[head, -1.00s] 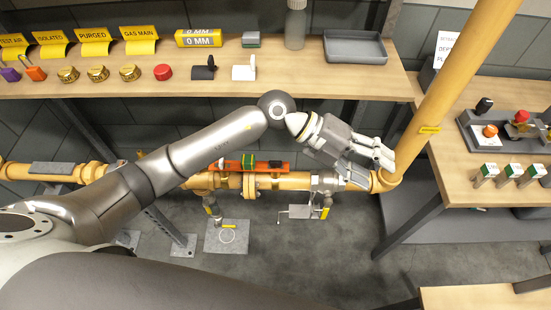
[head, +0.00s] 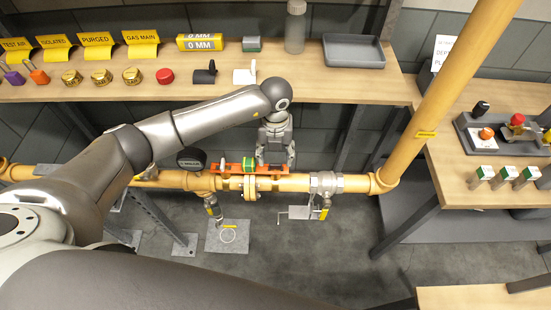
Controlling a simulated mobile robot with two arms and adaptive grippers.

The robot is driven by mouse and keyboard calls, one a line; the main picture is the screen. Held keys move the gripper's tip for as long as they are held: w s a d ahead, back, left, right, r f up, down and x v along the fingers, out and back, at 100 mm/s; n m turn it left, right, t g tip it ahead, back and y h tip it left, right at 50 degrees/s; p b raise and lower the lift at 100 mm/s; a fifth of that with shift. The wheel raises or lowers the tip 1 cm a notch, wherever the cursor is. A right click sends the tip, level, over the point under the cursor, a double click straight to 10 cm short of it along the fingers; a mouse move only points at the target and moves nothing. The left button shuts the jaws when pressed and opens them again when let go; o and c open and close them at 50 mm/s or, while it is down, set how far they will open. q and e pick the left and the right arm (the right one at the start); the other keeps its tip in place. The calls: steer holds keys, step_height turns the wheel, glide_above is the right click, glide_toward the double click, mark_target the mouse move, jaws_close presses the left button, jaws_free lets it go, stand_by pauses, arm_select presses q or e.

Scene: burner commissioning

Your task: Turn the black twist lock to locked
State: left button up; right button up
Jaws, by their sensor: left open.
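My left gripper (head: 276,162) is open and points down over the yellow pipe (head: 310,184), at the right end of a red-orange tray (head: 228,168). A green part (head: 249,164) sits in that tray, just left of the fingers. A small dark part at the tray's right end is mostly hidden by the gripper; I cannot tell whether it is the black twist lock, or whether the fingers touch it. A black block-like piece (head: 204,74) lies on the shelf beside a similar white one (head: 244,74). No lock position is readable. My right gripper is out of view.
A wooden shelf (head: 330,88) above holds yellow signs, brass knobs, a red knob (head: 165,76), a bottle (head: 295,30) and a grey tray (head: 354,50). A black round gauge (head: 191,159) stands by the pipe. A slanting yellow pipe (head: 440,100) rises at right.

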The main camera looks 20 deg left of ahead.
mark_target(276, 164)
arm_select(q)
steer(key=shift+f+p, duration=0.35)
steer(key=shift+f, duration=1.8)
steer(key=shift+c, duration=0.5)
steer(key=c, duration=0.9)
steer(key=shift+f+m+b, duration=0.15)
steer(key=shift+m+b, duration=0.75)
steer(key=shift+b, duration=0.2)
steer(key=m+b, duration=1.3)
steer(key=b, duration=0.2)
steer(key=shift+r+m+b, duration=0.2)
steer(key=shift+m+b, duration=1.1)
steer(key=shift+b, duration=0.3)
